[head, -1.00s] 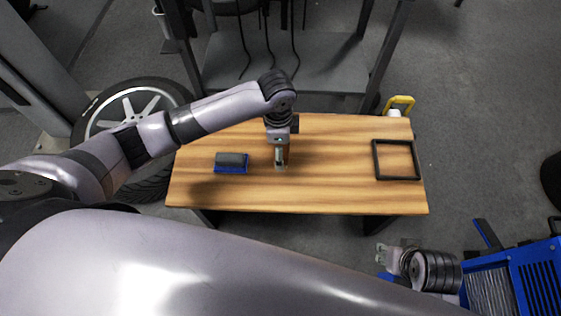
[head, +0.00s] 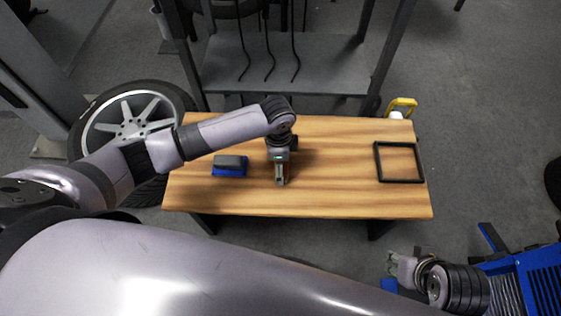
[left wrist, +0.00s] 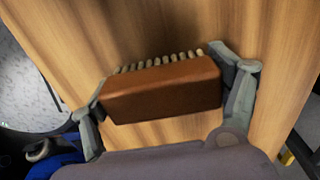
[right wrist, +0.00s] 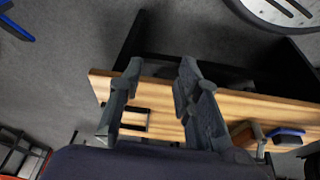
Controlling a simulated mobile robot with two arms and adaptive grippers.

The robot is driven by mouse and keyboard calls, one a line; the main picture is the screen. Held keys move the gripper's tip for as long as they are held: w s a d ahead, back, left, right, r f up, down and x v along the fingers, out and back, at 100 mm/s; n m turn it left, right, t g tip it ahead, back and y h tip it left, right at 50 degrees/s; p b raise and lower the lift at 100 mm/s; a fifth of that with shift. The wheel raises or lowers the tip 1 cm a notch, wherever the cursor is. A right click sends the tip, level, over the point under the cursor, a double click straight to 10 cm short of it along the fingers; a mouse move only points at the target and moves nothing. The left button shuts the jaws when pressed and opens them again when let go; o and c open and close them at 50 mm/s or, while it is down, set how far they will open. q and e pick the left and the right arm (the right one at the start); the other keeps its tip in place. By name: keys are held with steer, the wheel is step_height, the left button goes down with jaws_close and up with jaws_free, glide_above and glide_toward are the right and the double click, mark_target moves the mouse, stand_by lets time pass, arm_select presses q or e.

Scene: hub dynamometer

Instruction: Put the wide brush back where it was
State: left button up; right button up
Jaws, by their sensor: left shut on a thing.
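The wide brush (left wrist: 162,90), a brown block with a row of pale bristles, lies between the two fingers of my left gripper (left wrist: 165,85). The gripper is shut on its ends. In the head view my left gripper (head: 280,182) is over the middle of the wooden table (head: 335,195) and hides most of the brush. The brush also shows in the right wrist view (right wrist: 243,134). I cannot tell whether it touches the tabletop. My right gripper (head: 402,268) is open and empty, off the table's front right; its fingers show in the right wrist view (right wrist: 155,85).
A blue block with a dark grey top (head: 230,166) lies on the table left of my left gripper. An empty black square frame (head: 399,181) lies at the table's right end. A grey shelf rack (head: 290,80) stands behind. The tabletop between gripper and frame is clear.

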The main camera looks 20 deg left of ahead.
arm_select(q)
steer(key=o, duration=1.1)
steer(key=shift+f, duration=0.1)
steer(key=shift+c, duration=0.2)
